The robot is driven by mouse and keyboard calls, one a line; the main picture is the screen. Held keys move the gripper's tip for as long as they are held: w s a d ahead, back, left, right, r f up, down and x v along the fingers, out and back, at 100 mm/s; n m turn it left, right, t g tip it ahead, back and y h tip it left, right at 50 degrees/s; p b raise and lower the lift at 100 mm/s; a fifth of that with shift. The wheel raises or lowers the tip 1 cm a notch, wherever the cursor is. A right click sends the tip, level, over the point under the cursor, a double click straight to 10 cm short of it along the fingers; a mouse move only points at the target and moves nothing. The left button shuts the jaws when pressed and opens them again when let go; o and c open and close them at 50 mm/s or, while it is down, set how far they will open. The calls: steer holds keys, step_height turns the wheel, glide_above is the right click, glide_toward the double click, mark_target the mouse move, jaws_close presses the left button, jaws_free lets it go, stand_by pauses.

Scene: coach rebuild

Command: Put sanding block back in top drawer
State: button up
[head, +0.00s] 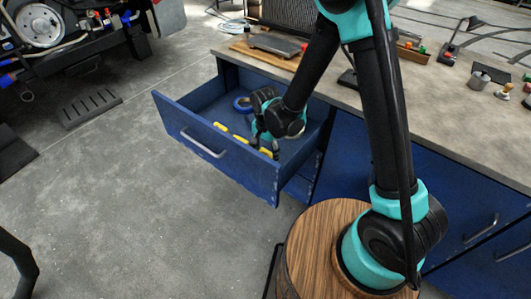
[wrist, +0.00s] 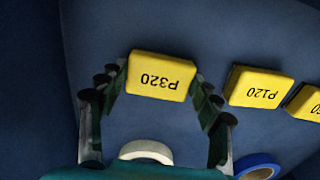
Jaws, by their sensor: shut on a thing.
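The yellow sanding block marked P320 (wrist: 161,76) is between the two fingers of my gripper (wrist: 158,88) in the wrist view. The gripper is shut on it. In the head view my gripper (head: 264,143) reaches down inside the open blue top drawer (head: 215,148), with the yellow block (head: 266,152) at its fingertips near the drawer front. I cannot tell whether the block touches the drawer floor. Another yellow block marked P120 (wrist: 260,88) lies beside it to the right, and a third (wrist: 307,104) is cut off by the frame edge.
A blue tape roll (head: 242,104) lies deeper in the drawer. A white roll (wrist: 146,151) shows near my gripper's base in the wrist view. The worktop (head: 350,95) above holds a wooden board (head: 262,54) and tools. The floor before the drawer is clear.

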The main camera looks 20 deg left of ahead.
steer(key=o, duration=1.1)
step_height(320, 180, up, 12)
steer(key=shift+r, duration=0.1)
steer(key=w+d+r+n+t, duration=0.1)
steer(key=d+r+n+t, duration=0.2)
steer(key=d, duration=2.4)
steer(key=shift+n+t, duration=0.6)
steer(key=shift+n, duration=0.1)
steer(key=s+d, duration=0.1)
steer(key=d, duration=0.2)
steer(key=s+d+f, duration=0.1)
steer(key=s+d, duration=0.1)
steer(key=d, duration=0.1)
steer(key=s+d, duration=0.2)
steer(key=d, duration=0.1)
steer(key=shift+s+d+f, duration=0.15)
steer(key=shift+d+f, duration=0.25)
